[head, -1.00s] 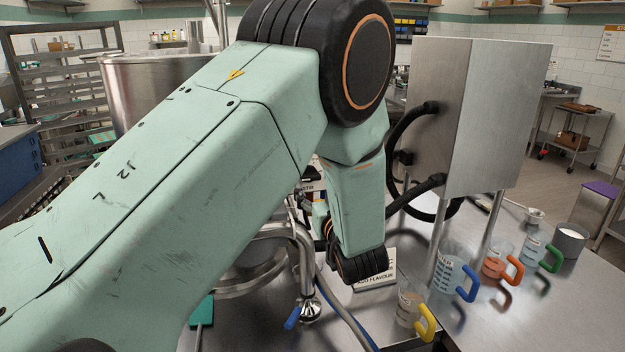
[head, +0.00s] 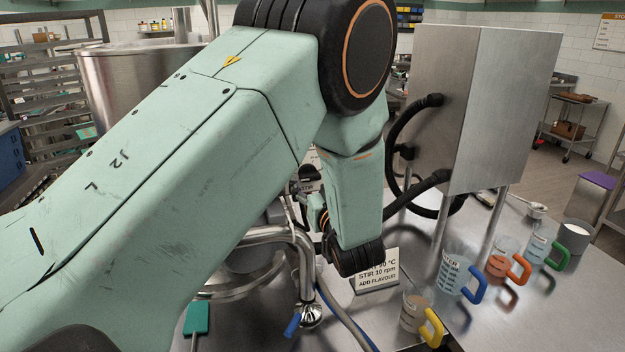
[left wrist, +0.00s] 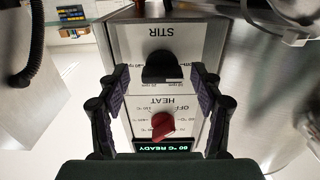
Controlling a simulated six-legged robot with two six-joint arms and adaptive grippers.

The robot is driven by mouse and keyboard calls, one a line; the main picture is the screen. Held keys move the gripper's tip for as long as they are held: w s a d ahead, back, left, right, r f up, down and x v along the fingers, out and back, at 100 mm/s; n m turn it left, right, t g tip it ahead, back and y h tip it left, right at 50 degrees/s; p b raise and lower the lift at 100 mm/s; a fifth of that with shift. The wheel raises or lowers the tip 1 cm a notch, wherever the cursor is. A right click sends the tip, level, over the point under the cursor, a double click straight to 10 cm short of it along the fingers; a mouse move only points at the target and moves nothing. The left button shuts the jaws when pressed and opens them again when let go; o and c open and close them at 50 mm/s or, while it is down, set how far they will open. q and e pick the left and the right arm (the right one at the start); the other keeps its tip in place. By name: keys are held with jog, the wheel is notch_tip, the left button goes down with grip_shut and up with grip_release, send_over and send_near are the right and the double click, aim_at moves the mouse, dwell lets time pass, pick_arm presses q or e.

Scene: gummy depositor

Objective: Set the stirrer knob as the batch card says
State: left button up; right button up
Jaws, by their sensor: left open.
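In the left wrist view, upside down, a black stirrer knob (left wrist: 162,68) sits on a pale panel marked STIR, with an rpm scale partly hidden around it. A red HEAT knob (left wrist: 163,125) is on the same panel, beside a lit display (left wrist: 162,146) reading 60 °C READY. My left gripper (left wrist: 154,78) is open, its fingers to either side of the stirrer knob in the picture; contact cannot be told. In the head view my left arm hides the panel. The batch card (head: 377,275) reads STIR 10 rpm and ADD FLAVOUR; its top line is partly covered.
Measuring jugs with yellow (head: 412,312), blue (head: 455,275), orange (head: 503,262) and green (head: 540,243) handles stand on the steel table at right. A steel cabinet (head: 485,110) stands on legs behind them. A pipe with a blue-handled valve (head: 293,324) runs beside my arm.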

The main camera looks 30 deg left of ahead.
pick_arm(q)
jog(key=shift+s+r, duration=0.25)
jog(key=shift+s, duration=0.1)
jog(key=shift+w+f, duration=0.2)
jog(key=shift+w, duration=0.1)
jog(key=c, duration=0.4)
jog(key=shift+s+r, duration=0.1)
jog(key=shift+s, duration=0.05)
jog(key=c, duration=0.5)
jog(key=shift+c, duration=1.2)
